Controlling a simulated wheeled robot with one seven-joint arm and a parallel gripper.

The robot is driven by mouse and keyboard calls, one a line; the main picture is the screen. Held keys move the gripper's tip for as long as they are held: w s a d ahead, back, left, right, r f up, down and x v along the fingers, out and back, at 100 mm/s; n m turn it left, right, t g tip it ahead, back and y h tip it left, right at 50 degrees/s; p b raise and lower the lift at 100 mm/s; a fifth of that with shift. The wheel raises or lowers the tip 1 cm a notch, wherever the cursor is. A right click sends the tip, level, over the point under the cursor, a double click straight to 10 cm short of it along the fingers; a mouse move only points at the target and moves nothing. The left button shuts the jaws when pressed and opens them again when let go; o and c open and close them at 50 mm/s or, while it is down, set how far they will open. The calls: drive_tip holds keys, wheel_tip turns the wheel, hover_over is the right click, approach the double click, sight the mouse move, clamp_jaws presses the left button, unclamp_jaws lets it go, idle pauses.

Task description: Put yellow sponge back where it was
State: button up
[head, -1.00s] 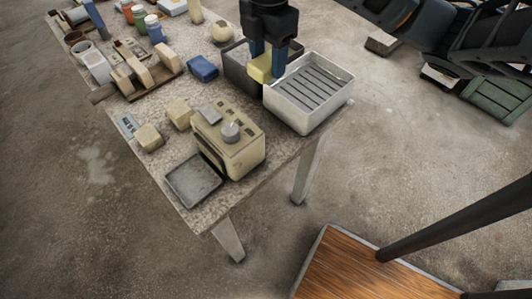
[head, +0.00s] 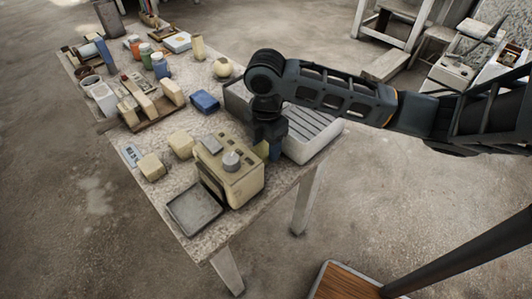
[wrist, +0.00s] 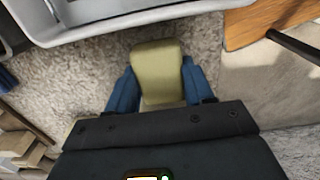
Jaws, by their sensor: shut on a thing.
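The yellow sponge (wrist: 158,70) is between the blue fingers of my gripper (wrist: 158,88) in the wrist view. My gripper (head: 268,148) is shut on it. In the head view the gripper points down in the narrow space between the beige box with a knob (head: 232,170) and the white ribbed tray (head: 310,150). The sponge is mostly hidden there by the gripper and the box. In the wrist view the speckled tabletop lies under the sponge; I cannot tell whether they touch.
A grey bin (head: 237,101) stands behind the gripper, beside the white tray. Two pale yellow blocks (head: 151,167) and a shallow grey tray (head: 194,207) lie near the beige box. The table's right edge is close to the gripper.

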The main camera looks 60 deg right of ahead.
sight(266, 156)
drive_tip(key=shift+f, duration=1.85)
drive_tip(key=shift+f, duration=0.2)
drive_tip(key=o, duration=0.9)
drive_tip(key=shift+r, duration=0.1)
drive_tip(key=shift+o, duration=0.2)
wheel_tip(266, 156, up, 12)
drive_tip(key=shift+r+b, duration=0.15)
drive_tip(key=shift+b, duration=0.3)
